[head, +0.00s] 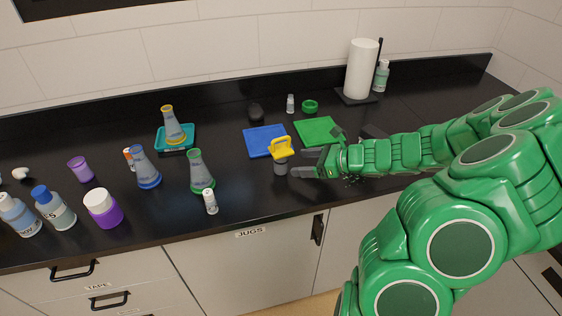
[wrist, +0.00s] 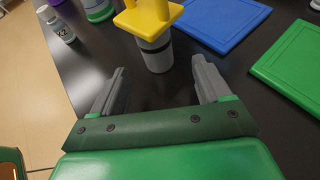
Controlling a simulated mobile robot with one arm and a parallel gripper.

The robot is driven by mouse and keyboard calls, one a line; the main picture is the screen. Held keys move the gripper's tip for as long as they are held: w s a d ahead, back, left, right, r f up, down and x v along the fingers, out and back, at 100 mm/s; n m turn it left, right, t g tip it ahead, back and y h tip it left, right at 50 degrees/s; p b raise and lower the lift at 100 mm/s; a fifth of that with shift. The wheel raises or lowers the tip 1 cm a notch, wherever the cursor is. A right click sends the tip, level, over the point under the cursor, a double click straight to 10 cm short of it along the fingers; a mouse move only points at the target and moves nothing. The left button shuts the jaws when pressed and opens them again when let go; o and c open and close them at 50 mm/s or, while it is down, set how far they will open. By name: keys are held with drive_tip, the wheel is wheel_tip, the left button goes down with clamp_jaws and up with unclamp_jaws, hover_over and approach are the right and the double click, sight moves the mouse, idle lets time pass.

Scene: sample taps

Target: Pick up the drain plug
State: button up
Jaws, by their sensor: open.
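The drain plug (head: 281,148), with a yellow loop handle on top of a grey cylinder, stands upright on the black counter near the middle. It also shows at the top of the wrist view (wrist: 158,52), with the handle's top cut off. My gripper (head: 302,163) is just right of the plug, low over the counter. In the wrist view my gripper (wrist: 160,70) has its two grey fingers wide apart and nothing between them. The plug's grey body is just past the fingertips, apart from them.
A blue mat (head: 262,141) and a green mat (head: 318,131) lie behind the plug. A green-rimmed flask (head: 198,170) and a small white bottle (head: 210,202) stand to its left. Several flasks and bottles crowd the far left. A paper towel roll (head: 362,69) stands back right.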

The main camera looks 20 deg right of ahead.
sight(281, 164)
drive_tip(key=shift+x, duration=3.85)
drive_tip(key=shift+s+a, duration=0.15)
drive_tip(key=shift+s, duration=0.05)
drive_tip(key=c, duration=1.2)
